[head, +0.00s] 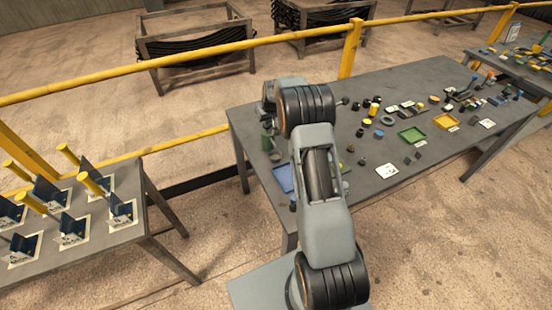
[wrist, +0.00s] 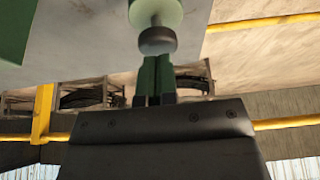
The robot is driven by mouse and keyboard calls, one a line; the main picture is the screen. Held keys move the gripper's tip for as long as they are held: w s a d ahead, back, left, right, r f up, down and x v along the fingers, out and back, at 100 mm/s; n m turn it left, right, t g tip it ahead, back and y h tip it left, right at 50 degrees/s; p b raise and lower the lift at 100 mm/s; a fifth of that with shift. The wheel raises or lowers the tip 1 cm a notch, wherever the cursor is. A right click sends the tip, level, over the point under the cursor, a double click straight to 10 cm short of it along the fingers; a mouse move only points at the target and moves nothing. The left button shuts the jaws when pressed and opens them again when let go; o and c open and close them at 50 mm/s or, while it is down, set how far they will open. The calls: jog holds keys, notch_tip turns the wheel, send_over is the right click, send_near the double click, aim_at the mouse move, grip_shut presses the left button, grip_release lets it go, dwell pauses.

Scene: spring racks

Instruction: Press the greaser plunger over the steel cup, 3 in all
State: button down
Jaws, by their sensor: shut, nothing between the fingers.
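In the wrist view, a dark round plunger knob (wrist: 157,41) sits on a thin stem at the end of a green greaser body (wrist: 157,12), which is cut off by the top edge. My gripper (wrist: 153,62) has its two green fingers shut together and empty. Their tips meet the knob's edge in the picture; I cannot tell whether they touch it. In the head view, a green object (head: 266,141) stands at the left end of the grey table, close to my arm, and may be the greaser. My fingers are hidden there. I cannot make out the steel cup.
The grey table (head: 377,90) holds a blue tray (head: 283,179), a green tray (head: 411,135), a yellow tray (head: 446,121) and many small parts. A yellow rail (head: 190,59) runs behind it. Another table (head: 151,205) with yellow-handled fixtures stands at left.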

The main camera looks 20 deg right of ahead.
jog(key=shift+f+b, duration=0.9)
jog(key=shift+f, duration=0.25)
jog(key=shift+s, duration=0.1)
jog(key=shift+r, duration=0.1)
jog(key=shift+r+p, duration=0.65)
jog(key=shift+r, duration=0.9)
jog(key=shift+f, duration=0.25)
